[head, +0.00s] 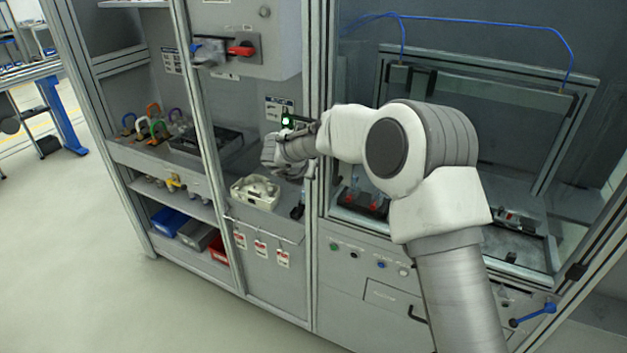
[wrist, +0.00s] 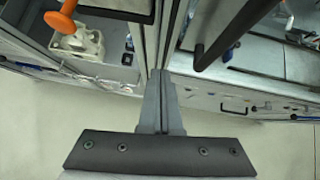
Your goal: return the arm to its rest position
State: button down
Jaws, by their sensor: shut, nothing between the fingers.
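My gripper (wrist: 160,76) shows in the wrist view with its two grey fingers pressed together and nothing between them. The fingers point toward a metal upright of the cabinet frame. In the head view my white and grey arm reaches left across the cabinet front, bent at the elbow. Its wrist end is in front of the upright between the open shelf bay and the glazed bay. The fingers are hard to make out there.
A white moulded part (head: 255,191) sits on the shelf left of my wrist. Red-and-white tags (head: 261,248) hang below it. A red-handled switch (head: 242,51) is above. Coloured padlocks (head: 155,127) stand on the left shelf. The floor (head: 90,270) at left is clear.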

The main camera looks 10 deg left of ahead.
jog(key=s+d+r+n+t+y, duration=0.1)
jog(key=s+d+r+n+y, duration=0.15)
jog(key=r+n, duration=0.5)
jog(key=s+d+r+n+t+y, duration=0.25)
jog(key=r+n, duration=0.25)
jog(key=r, duration=0.5)
jog(key=s+d+r+n+t+y, duration=0.1)
jog(key=s+d+r+n, duration=0.1)
jog(key=s+r+n, duration=0.4)
jog(key=s+d+f+n+g+h, duration=0.2)
jog(key=s+d+f+n+g, duration=0.2)
jog(key=s+d+n, duration=0.5)
jog(key=s+d+f+n+g+h, duration=0.3)
jog(key=s+d+f+n, duration=0.2)
jog(key=s+d+n, duration=0.5)
jog(key=s+d, duration=0.5)
jog(key=s, duration=0.4)
jog(key=shift+s+d+g+b, duration=0.25)
jog(key=shift+s+g+b, duration=0.05)
jog(key=shift+s+g, duration=0.1)
